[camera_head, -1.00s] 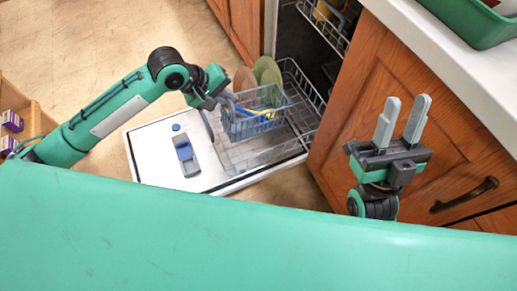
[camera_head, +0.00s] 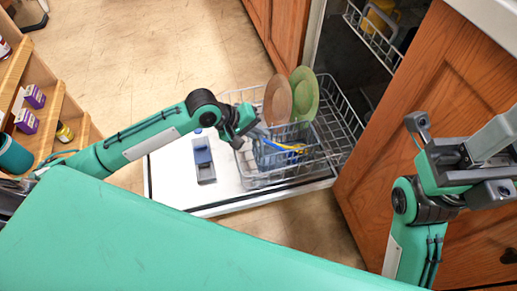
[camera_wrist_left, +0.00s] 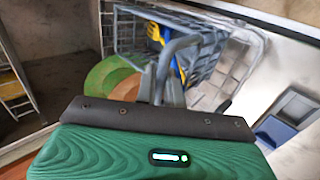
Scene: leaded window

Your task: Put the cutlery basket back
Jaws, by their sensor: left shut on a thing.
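The blue-grey cutlery basket (camera_head: 268,157) with yellow and blue cutlery is at the front of the lower dishwasher rack (camera_head: 342,128), just in front of two plates. I cannot tell whether its bottom touches the rack. My left gripper (camera_head: 252,135) is shut on the basket at its upper left. In the left wrist view, the fingers (camera_wrist_left: 163,85) meet the grey handle, and the basket's lattice (camera_wrist_left: 128,32) shows beyond. My right gripper (camera_head: 475,148) is at the right, by the cabinet door, away from the basket; its finger opening is unclear.
A brown plate (camera_head: 278,101) and a green plate (camera_head: 304,95) stand in the rack. The open dishwasher door (camera_head: 170,180) has a detergent dispenser (camera_head: 203,160). The upper rack (camera_head: 375,38) is above. A wooden cabinet door (camera_head: 400,130) borders the right. A shelf (camera_head: 50,120) stands left.

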